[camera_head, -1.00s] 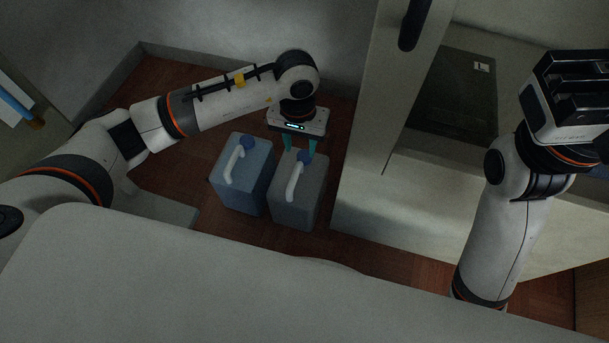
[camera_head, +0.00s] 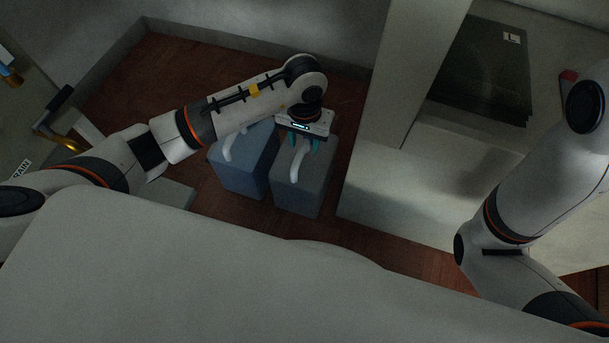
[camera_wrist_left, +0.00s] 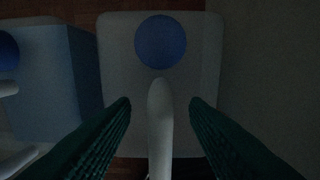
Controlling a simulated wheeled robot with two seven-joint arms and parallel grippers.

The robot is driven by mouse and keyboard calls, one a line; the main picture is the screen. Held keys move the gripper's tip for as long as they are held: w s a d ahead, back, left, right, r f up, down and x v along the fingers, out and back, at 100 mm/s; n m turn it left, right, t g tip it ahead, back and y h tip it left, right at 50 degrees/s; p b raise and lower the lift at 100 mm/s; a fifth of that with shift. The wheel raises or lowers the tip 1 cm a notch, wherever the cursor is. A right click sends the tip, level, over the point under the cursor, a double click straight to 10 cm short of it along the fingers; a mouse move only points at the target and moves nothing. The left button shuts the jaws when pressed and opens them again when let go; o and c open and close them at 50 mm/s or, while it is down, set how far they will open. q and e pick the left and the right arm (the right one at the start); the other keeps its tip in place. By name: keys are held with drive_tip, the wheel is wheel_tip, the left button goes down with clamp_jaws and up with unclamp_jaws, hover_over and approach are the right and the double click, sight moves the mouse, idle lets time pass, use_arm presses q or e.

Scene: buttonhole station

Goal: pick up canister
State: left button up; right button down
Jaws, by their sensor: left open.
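Two canisters stand side by side on the floor: a bluish one (camera_head: 238,176) on the left and a grey one (camera_head: 303,189) on the right, each with a pale handle on top. My left gripper (camera_head: 303,143) is above the grey canister, fingers pointing down. In the left wrist view its open fingers (camera_wrist_left: 160,104) lie on either side of the grey canister's white handle (camera_wrist_left: 159,125), with gaps on both sides. The blue cap (camera_wrist_left: 160,42) of that canister lies ahead of the fingers. My right arm is at the right of the head view; its gripper is out of view.
A pale cabinet or wall panel (camera_head: 398,95) stands close to the right of the grey canister. The bluish canister is close on the left. Brown floor (camera_head: 180,75) is open behind the canisters. A pale surface (camera_head: 170,265) fills the lower foreground.

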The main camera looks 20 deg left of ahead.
use_arm(q)
drive_tip(key=shift+f, duration=0.65)
clamp_jaws()
drive_tip(key=shift+r, duration=0.1)
drive_tip(key=shift+r, duration=0.1)
